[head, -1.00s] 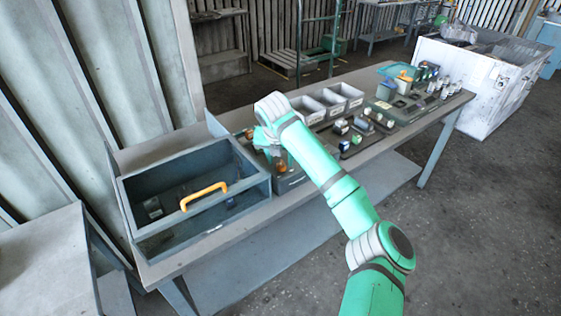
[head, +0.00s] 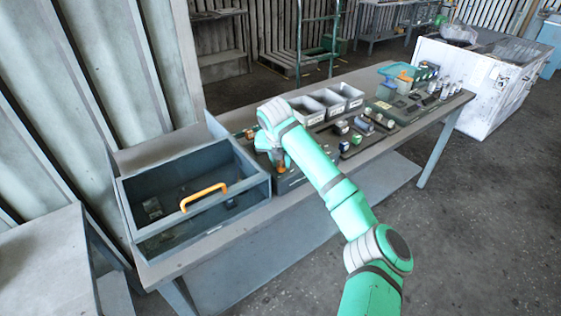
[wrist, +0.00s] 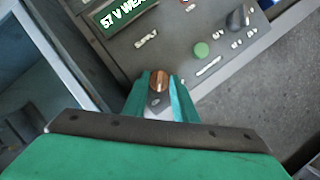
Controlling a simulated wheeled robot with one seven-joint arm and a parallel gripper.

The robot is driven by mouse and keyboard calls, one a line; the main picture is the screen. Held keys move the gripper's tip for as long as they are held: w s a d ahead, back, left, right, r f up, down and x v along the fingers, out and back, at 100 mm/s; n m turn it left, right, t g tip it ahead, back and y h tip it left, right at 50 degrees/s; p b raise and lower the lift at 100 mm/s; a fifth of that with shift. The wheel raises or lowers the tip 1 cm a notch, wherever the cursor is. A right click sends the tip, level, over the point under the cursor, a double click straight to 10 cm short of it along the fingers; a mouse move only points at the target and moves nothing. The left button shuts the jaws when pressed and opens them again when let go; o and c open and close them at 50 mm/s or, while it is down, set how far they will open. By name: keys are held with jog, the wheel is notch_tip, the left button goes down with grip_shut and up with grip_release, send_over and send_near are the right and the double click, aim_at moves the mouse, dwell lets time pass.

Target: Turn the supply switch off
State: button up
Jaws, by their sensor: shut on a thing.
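A dark grey control panel (wrist: 180,40) fills the upper part of the wrist view, with a lit green display (wrist: 124,14), a green round button (wrist: 201,49) and a dark knob (wrist: 238,19). My gripper (wrist: 158,88) has its teal fingers closed around a small copper-coloured, round-topped piece (wrist: 159,80) with a grey part below it. Which control this piece is, and whether it is the supply switch, I cannot tell. In the head view my gripper (head: 277,158) is low over the panel (head: 291,181), partly hidden by my arm.
A blue-grey open box (head: 140,240) with an orange handle (head: 204,196) stands left of the panel. Grey bins (head: 306,112) and small parts lie along the bench to the right. The bench's front edge is close to the panel.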

jog(key=n, duration=0.1)
jog(key=n+y, duration=0.1)
jog(key=n, duration=0.2)
jog(key=shift+d+r+n+y, duration=0.1)
jog(key=shift+d+n+y, duration=0.15)
jog(key=shift+n+y, duration=0.15)
jog(key=n, duration=0.2)
jog(key=n+y, duration=0.1)
jog(key=n, duration=0.1)
jog(key=shift+w+d+g+y, duration=0.1)
jog(key=shift+w+g+y, duration=0.05)
jog(key=shift+g+y, duration=0.2)
jog(key=n+g+y, duration=0.1)
jog(key=n, duration=0.3)
jog(key=shift+w+n, duration=0.1)
jog(key=shift+n, duration=0.3)
jog(key=shift+w+d+n+g+y, duration=0.15)
jog(key=shift+n+g, duration=0.35)
jog(key=shift+n, duration=0.5)
jog(key=shift+s+a+n+g+y, duration=0.15)
jog(key=shift+n+g, duration=0.3)
jog(key=shift+n, duration=0.55)
jog(key=shift+w+d, duration=0.1)
jog(key=o, duration=1)
